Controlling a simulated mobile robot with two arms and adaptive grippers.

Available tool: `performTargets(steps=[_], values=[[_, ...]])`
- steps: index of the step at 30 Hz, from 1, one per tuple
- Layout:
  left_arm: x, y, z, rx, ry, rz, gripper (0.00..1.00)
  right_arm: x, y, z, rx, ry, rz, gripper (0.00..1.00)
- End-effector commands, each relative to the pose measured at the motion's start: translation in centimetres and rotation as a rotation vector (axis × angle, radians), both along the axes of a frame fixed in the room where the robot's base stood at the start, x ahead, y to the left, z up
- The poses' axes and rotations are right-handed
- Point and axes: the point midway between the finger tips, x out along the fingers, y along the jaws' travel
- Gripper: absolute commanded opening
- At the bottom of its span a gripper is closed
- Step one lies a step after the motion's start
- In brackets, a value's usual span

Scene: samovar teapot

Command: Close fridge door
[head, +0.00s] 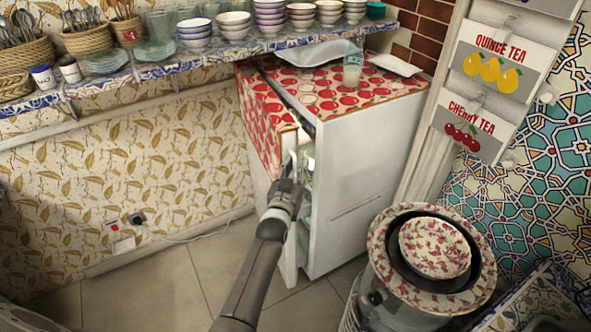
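My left gripper (291,163) is at the door's free edge, by the gap. Its fingers are small and partly hidden, so I cannot tell whether they are open or touch the door. My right gripper is out of view.
A tray (318,52), a glass (352,68) and a small dish (396,65) sit on the fridge. A shelf (160,72) with bowls and baskets runs along the wall. A round stand with a floral bowl (434,248) is at right. The tiled floor (140,290) at left is clear.

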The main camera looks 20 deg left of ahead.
Motion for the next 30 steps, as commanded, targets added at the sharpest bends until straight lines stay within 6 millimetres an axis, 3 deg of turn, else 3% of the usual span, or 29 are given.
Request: performTargets(steps=[11, 24, 30], values=[[-1.2, 0.0, -0.1, -0.002, 0.001, 0.002, 0.32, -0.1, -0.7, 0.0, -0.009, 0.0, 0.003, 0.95], [-9.4, -1.0, -0.1, -0.001, 0.002, 0.001, 0.32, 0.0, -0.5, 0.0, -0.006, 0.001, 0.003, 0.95], [-11.5, -1.2, 0.0, -0.001, 0.001, 0.0, 0.32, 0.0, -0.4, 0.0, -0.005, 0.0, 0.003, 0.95]])
